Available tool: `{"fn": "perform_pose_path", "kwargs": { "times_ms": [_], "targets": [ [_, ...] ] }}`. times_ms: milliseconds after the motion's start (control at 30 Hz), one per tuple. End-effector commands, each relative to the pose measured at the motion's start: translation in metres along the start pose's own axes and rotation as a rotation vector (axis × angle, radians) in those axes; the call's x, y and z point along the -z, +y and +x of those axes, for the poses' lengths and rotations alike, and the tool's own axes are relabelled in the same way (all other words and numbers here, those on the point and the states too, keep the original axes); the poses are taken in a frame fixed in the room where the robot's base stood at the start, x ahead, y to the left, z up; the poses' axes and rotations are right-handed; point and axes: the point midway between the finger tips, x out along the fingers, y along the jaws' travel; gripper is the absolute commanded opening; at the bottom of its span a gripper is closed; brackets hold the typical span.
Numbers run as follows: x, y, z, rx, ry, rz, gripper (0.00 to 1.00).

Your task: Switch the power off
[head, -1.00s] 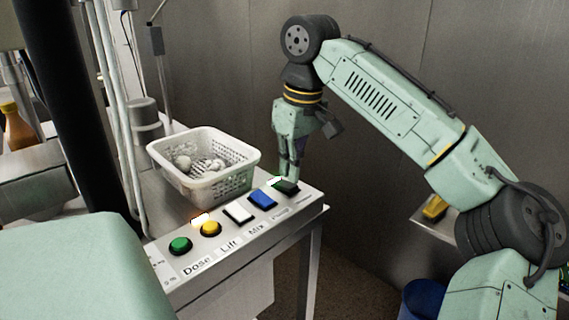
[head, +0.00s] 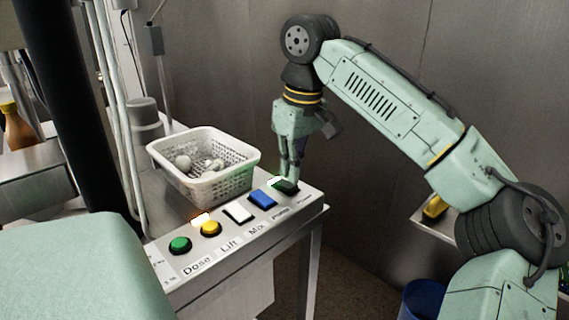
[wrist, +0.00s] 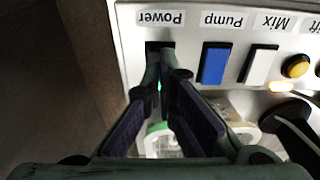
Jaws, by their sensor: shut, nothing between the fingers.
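The power switch (head: 287,187) is a dark rocker at the far right end of the control panel, above the label "Power". My gripper (head: 290,179) points down at it with its fingers closed together, and the tips appear to touch the switch. In the wrist view the closed fingertips (wrist: 161,56) cover most of the dark switch (wrist: 160,45), just below the upside-down "Power" label (wrist: 161,18). A small green glow shows between the fingers. The exact position of the rocker is hidden.
Left of the switch on the panel are a blue switch (head: 262,199), a white switch (head: 238,212), a yellow button (head: 210,228) and a green button (head: 180,245). A white perforated basket (head: 203,190) with pale round items stands close behind the panel.

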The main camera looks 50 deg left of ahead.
Motion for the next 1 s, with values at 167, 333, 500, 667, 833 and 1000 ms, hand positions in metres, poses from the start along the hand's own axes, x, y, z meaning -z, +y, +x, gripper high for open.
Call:
{"fn": "perform_pose_path", "kwargs": {
  "times_ms": [167,333,500,667,833,1000],
  "targets": [
    [-0.001,0.0,0.003,0.0,0.0,0.0,0.0],
    [-0.001,0.0,0.006,0.0,0.0,0.0,0.0],
    [-0.001,0.0,0.008,0.0,0.0,0.0,0.0],
    [-0.002,0.0,0.011,0.0,0.0,0.0,0.0],
    [-0.002,0.0,0.013,0.0,0.0,0.0,0.0],
    [-0.002,0.0,0.016,0.0,0.0,0.0,0.0]
  ]
}}
